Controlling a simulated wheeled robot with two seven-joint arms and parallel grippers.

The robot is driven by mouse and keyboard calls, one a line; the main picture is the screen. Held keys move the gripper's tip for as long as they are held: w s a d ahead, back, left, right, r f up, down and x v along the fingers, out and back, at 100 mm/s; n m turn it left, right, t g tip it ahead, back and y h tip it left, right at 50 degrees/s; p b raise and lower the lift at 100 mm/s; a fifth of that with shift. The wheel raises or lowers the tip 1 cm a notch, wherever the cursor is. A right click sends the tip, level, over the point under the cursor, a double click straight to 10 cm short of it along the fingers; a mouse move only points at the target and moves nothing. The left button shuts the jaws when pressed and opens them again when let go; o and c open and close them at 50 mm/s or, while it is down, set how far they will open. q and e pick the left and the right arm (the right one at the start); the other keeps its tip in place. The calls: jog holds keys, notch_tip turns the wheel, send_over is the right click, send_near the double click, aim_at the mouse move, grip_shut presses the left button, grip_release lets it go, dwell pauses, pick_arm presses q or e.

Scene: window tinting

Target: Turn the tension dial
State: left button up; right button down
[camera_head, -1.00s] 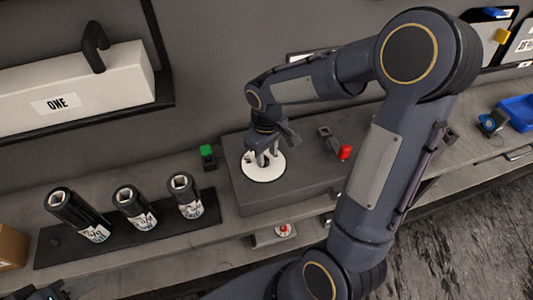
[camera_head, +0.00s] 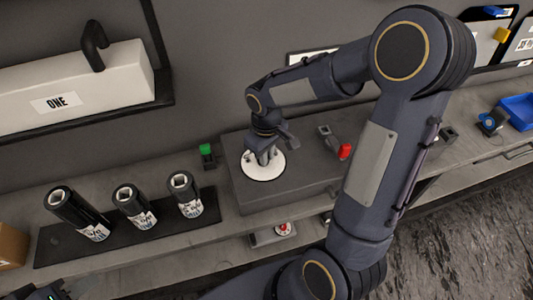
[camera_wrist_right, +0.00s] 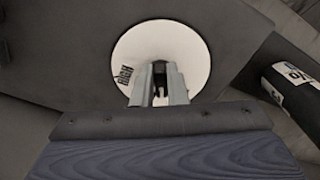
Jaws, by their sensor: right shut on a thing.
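The tension dial's white round face (camera_head: 272,173) lies on top of a grey box-shaped unit (camera_head: 285,200) on the bench. In the right wrist view the white face (camera_wrist_right: 192,45) bears a word that looks like "HIGH" at its left edge. My right gripper (camera_head: 263,160) points down over the middle of the face. Its fingers (camera_wrist_right: 159,90) are close together in the wrist view, shut on the dial's knob, which they mostly hide. Only a small part of my left gripper (camera_head: 48,292) shows at the bottom left corner, and its jaws cannot be made out.
Several dark rolls with labels, one of them here (camera_head: 185,195), stand on a black tray (camera_head: 120,243) left of the unit. A green switch (camera_head: 207,152) is behind them. A red-tipped lever (camera_head: 344,151) is on the unit's right. A blue bin (camera_head: 518,110) is far right.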

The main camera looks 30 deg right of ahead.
jog(key=shift+a+m+b, duration=0.1)
jog(key=shift+m+b, duration=0.55)
jog(key=shift+m, duration=0.45)
jog(key=shift+a+m+b, duration=0.2)
jog(key=shift+m+b, duration=0.35)
jog(key=shift+m, duration=1.15)
jog(key=c, duration=1.4)
grip_release()
jog(key=shift+c, duration=0.2)
notch_tip(320, 180, up, 8)
jog(key=shift+f, duration=0.1)
